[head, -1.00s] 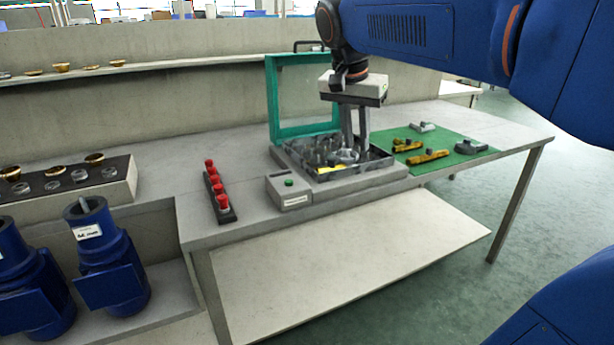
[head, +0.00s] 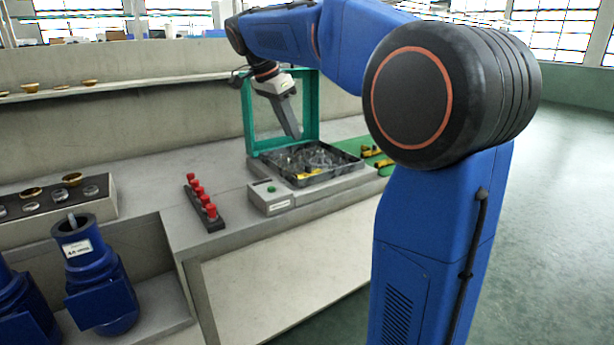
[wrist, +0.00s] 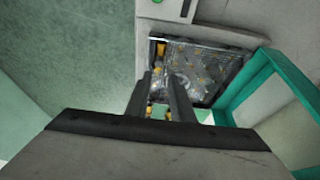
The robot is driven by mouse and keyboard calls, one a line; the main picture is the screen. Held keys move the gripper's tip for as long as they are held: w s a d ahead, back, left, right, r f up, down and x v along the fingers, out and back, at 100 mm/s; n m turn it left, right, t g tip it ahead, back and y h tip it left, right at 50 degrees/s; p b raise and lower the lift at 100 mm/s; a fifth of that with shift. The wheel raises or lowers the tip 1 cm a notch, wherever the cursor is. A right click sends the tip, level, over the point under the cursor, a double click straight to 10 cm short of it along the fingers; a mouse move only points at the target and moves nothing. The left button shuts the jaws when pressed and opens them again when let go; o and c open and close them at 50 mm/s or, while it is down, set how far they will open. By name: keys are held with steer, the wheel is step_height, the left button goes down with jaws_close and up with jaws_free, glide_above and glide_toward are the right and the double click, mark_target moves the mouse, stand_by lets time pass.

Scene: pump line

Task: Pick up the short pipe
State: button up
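I cannot pick out the short pipe for certain. Two yellow pipe pieces (head: 370,151) show on the green mat (head: 352,146) at the right end of the bench. My arm hides the rest of the mat. My gripper (head: 295,136) is above the back part of the open grey basin, tilted, with its fingers pointing down. In the wrist view my gripper (wrist: 160,84) shows two dark fingers apart, with a gap between them. Small yellow bits show in and behind that gap, blurred. I see nothing clamped between the fingers.
The basin (head: 345,172) holds shiny clutter, and its teal frame lid (head: 248,110) stands open behind it. A grey box with a green button (head: 271,198) is in front. A rack with red knobs (head: 203,199) stands left of it. Blue pumps (head: 95,285) stand at lower left.

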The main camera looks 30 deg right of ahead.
glide_toward(308, 165)
steer(key=x, duration=0.2)
steer(key=shift+f, duration=0.45)
steer(key=shift+x, duration=2.75)
steer(key=shift+s+d, duration=0.1)
steer(key=shift+d, duration=0.05)
jaws_close()
